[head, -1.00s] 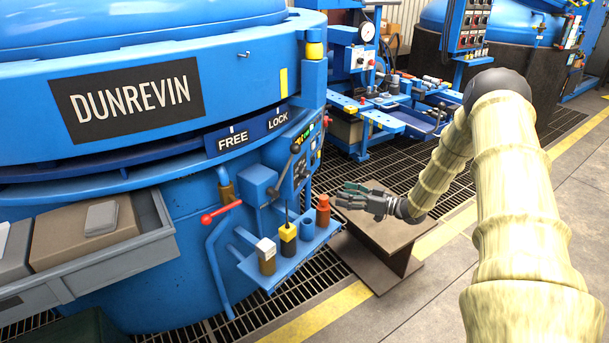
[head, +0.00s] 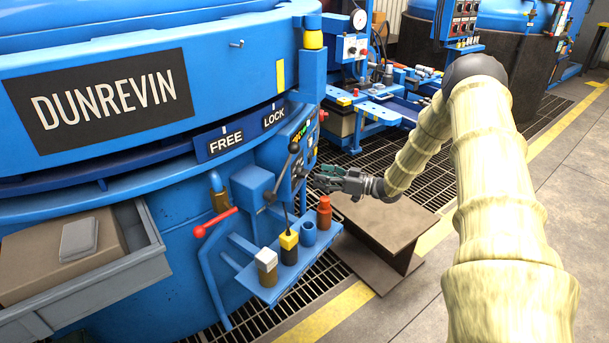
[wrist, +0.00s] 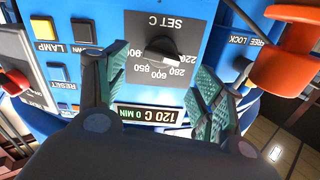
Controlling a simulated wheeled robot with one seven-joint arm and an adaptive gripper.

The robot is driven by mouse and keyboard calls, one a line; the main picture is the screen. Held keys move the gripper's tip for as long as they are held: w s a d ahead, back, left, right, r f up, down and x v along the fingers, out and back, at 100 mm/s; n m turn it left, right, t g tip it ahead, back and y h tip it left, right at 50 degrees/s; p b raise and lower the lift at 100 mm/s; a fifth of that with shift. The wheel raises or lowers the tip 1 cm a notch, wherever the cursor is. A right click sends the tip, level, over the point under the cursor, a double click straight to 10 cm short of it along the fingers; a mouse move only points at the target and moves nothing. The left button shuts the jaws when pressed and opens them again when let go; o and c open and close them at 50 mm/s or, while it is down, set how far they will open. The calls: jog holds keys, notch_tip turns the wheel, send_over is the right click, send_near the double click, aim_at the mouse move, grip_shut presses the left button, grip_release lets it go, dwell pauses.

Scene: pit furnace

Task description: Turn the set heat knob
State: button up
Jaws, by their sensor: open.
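The set heat knob (wrist: 166,50) is a black dial with a pale pointer bar on a dark scale marked SET C, upside down in the wrist view. Below it a display (wrist: 147,114) reads 120 C, 0 MIN. My gripper (wrist: 160,80) is open, with its two green-padded fingers on either side of the knob's lower area. I cannot tell whether either finger touches the knob. In the head view my gripper (head: 318,178) is close to the small control panel (head: 300,150) on the blue furnace, and the knob itself cannot be made out.
In the wrist view, LAMP and RESET buttons (wrist: 58,78) lie left, and an orange handle (wrist: 305,45) lies right near FREE LOCK.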

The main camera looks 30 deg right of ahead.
aim_at(308, 173)
jog(key=shift+b+x, duration=0.55)
jog(key=shift+x, duration=2.6)
jog(key=c, duration=1)
jog(key=shift+r+m+p, duration=0.15)
jog(key=shift+m+p, duration=0.45)
jog(key=shift+p, duration=0.2)
jog(key=m+p, duration=0.2)
jog(key=m, duration=0.1)
jog(key=shift+p, duration=0.35)
jog(key=shift+w+d+f+m+p, duration=0.1)
jog(key=shift+m+p, duration=0.65)
jog(key=shift+m, duration=0.55)
jog(key=shift+f+m+p, duration=0.1)
jog(key=shift+m+p, duration=0.6)
jog(key=shift+m, duration=0.6)
